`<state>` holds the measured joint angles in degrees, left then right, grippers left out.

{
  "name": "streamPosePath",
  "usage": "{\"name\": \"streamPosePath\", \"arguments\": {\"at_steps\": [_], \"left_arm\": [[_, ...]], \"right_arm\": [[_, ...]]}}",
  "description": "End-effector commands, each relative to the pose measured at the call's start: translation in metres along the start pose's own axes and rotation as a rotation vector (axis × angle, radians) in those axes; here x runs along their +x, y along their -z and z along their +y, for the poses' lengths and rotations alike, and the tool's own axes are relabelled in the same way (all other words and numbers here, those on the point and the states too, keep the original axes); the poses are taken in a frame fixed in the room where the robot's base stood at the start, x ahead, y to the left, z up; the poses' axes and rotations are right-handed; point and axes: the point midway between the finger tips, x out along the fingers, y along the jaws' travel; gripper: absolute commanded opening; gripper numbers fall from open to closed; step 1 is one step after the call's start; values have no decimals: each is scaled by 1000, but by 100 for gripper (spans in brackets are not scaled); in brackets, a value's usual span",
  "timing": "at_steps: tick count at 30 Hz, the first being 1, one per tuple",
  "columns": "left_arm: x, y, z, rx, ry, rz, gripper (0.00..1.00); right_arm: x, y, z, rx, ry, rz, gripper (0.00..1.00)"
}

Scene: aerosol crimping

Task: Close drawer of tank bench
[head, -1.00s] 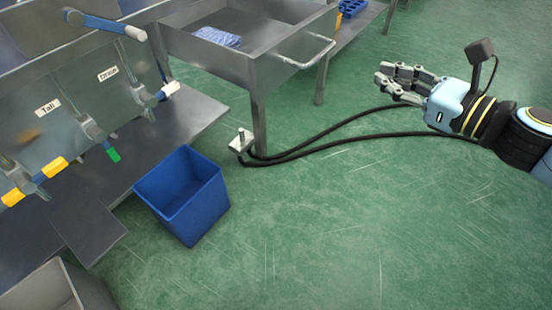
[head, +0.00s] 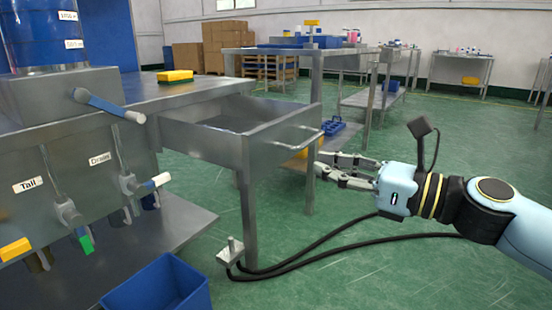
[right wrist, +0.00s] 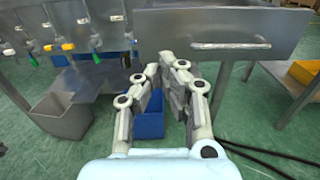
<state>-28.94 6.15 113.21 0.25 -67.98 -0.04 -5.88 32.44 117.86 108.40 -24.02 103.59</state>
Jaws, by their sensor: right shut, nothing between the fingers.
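The metal drawer (head: 262,143) of the tank bench (head: 190,93) stands pulled out, its front with a bar handle (head: 293,141) facing right. In the right wrist view the drawer front (right wrist: 270,22) and its handle (right wrist: 230,45) are ahead, above the fingers. My right gripper (head: 322,167) is shut and empty, in front of and below the handle in the head view; it seems apart from the drawer. It also shows in the right wrist view (right wrist: 166,68). My left gripper is not in view.
A blue bin (head: 160,287) stands on the floor below. A metal block with black cables (head: 230,252) lies by the bench leg. Valves with coloured handles (head: 108,105) stick out at the left. Another workbench (head: 290,52) stands behind. The green floor at right is open.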

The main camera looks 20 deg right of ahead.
Motion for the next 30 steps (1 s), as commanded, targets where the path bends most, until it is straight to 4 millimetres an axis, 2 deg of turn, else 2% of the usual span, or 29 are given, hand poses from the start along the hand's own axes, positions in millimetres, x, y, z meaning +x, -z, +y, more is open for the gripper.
{"name": "streamPosePath", "arguments": {"at_steps": [9, 15, 21, 30], "left_arm": [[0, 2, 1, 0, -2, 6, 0], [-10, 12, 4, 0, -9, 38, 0], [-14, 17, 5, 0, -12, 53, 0], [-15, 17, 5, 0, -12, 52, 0]], "right_arm": [[63, 0, 0, 4, 2, -2, 0], [90, 3, 0, 3, 2, 2, 0], [100, 1, 0, 2, 1, 3, 0], [100, 0, 0, 1, 1, 3, 0]]}}
